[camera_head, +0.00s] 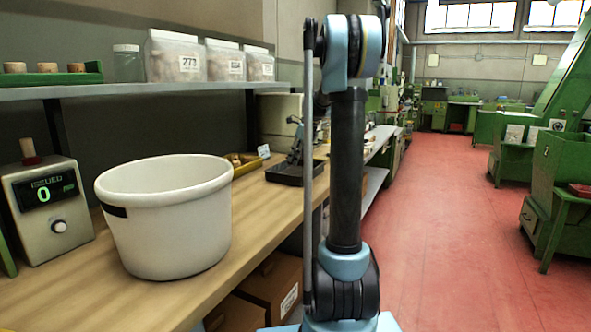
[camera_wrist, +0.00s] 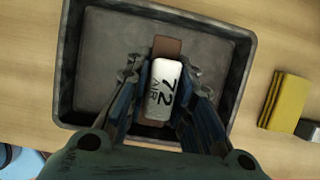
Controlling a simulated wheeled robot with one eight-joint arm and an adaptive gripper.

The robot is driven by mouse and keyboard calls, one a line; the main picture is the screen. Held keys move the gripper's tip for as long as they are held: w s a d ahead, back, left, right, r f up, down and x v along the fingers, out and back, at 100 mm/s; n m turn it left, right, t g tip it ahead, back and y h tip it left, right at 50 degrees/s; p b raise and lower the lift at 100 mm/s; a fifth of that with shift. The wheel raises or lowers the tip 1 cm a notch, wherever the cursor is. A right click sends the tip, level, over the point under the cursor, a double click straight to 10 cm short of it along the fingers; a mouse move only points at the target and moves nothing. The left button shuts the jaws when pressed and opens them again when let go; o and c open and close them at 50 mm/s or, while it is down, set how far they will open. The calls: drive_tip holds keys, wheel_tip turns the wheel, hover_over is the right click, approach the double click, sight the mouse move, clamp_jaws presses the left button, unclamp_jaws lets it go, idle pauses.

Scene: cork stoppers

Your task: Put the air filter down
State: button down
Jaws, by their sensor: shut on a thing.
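The air filter (camera_wrist: 161,92) is a small white block marked "72 AIR", with brown ends, in the wrist view. My gripper (camera_wrist: 160,80) is shut on it, one finger on each long side. Both are over the inside of a dark grey tray (camera_wrist: 100,45); whether the filter touches the tray floor cannot be told. In the head view the dark tray (camera_head: 290,175) lies on the wooden bench, with my gripper (camera_head: 297,150) small above it. The filter cannot be made out there.
A large white tub (camera_head: 170,225) and an "ISSUED 0" counter box (camera_head: 45,200) stand nearer on the bench. A yellow tray (camera_head: 245,168) is left of the dark tray. In the wrist view a yellow block (camera_wrist: 286,100) lies right of the tray. A shelf (camera_head: 150,88) runs above.

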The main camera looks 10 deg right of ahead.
drive_tip(key=shift+f, duration=2.1)
drive_tip(key=c, duration=1.4)
unclamp_jaws()
drive_tip(key=shift+r, duration=0.1)
drive_tip(key=v, duration=1.2)
